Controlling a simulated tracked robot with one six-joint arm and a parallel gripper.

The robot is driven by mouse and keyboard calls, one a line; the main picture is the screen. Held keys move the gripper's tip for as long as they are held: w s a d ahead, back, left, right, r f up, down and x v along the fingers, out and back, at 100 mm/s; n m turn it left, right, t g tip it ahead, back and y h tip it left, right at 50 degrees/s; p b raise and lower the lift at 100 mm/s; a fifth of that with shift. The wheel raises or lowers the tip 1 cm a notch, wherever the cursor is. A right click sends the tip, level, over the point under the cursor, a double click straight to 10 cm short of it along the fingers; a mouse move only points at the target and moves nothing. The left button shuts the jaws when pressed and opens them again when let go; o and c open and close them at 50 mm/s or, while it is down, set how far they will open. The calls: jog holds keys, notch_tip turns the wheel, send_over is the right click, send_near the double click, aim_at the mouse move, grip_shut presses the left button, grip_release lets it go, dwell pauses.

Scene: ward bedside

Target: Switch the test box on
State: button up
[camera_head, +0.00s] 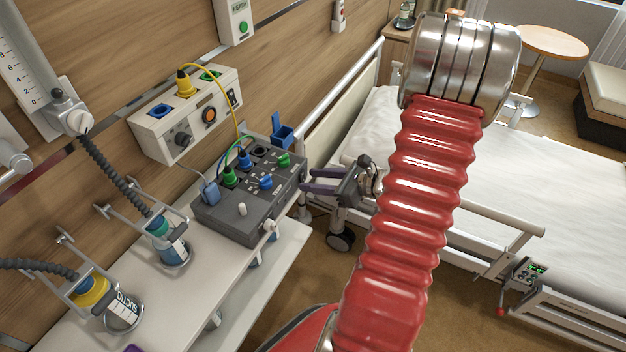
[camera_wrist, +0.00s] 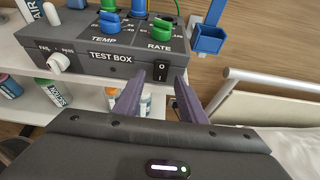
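The test box (camera_head: 232,217) is a dark grey console on the white shelf at the wall. Its front, marked TEST BOX, shows in the wrist view (camera_wrist: 85,67). A black rocker switch (camera_wrist: 160,73) with a 0 mark sits at the right end of that front; which side is pressed in I cannot tell. My gripper (camera_head: 308,180) is at the box's right end, its purple fingers pointing at the box. In the wrist view the fingers are apart and empty, with the switch between them. I cannot tell whether they touch the box.
A white FAIL/PASS knob (camera_wrist: 58,62) is on the same front, and blue and green knobs are on top. A blue bin (camera_head: 283,134) is behind the box. Bottles stand on the lower shelf. The bed (camera_head: 480,170) is to the right.

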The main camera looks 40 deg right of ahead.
jog(key=shift+w+a+f, duration=0.1)
jog(key=shift+w+f, duration=0.1)
jog(key=shift+w, duration=0.15)
grip_shut()
dwell(0.3)
